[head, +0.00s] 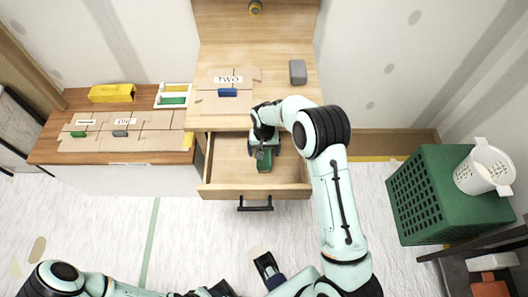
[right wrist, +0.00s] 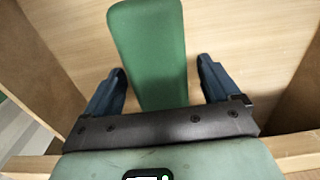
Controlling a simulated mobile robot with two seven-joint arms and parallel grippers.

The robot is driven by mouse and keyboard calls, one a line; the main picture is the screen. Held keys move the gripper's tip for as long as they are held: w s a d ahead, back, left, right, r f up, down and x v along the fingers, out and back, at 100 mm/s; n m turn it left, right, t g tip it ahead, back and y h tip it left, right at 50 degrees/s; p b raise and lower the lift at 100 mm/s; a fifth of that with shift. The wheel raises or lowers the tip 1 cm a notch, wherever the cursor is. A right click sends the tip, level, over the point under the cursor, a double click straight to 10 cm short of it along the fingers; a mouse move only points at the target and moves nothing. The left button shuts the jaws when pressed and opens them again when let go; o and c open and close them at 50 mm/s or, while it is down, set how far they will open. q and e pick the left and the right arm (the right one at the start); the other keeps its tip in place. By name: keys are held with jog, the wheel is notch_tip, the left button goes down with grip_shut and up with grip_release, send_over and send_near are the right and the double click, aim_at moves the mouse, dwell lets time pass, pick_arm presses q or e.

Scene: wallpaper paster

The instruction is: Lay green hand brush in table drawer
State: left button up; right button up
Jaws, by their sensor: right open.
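The green hand brush (head: 264,160) lies inside the open table drawer (head: 218,178). In the right wrist view, its green body (right wrist: 150,50) extends between the two fingers of my right gripper (right wrist: 162,70). The fingers are spread, with a gap to the brush on each side. In the head view, my right gripper (head: 262,148) reaches down into the drawer over the brush, and my wrist hides part of it. My left gripper (head: 267,266) is low in the picture, in front of the drawer and away from the brush; its jaw state is unclear.
Blue, green and grey blocks lie on cardboard sheets on the wooden tables. A grey block (head: 298,72) sits at the tabletop's right. A yellow tray (head: 111,93) stands at left. A green crate (head: 432,205) with a white basket (head: 484,170) is at right.

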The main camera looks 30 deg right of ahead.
notch_tip(320, 180, up, 11)
jog(key=shift+f+p, duration=0.2)
jog(key=shift+p, duration=0.15)
dwell(0.3)
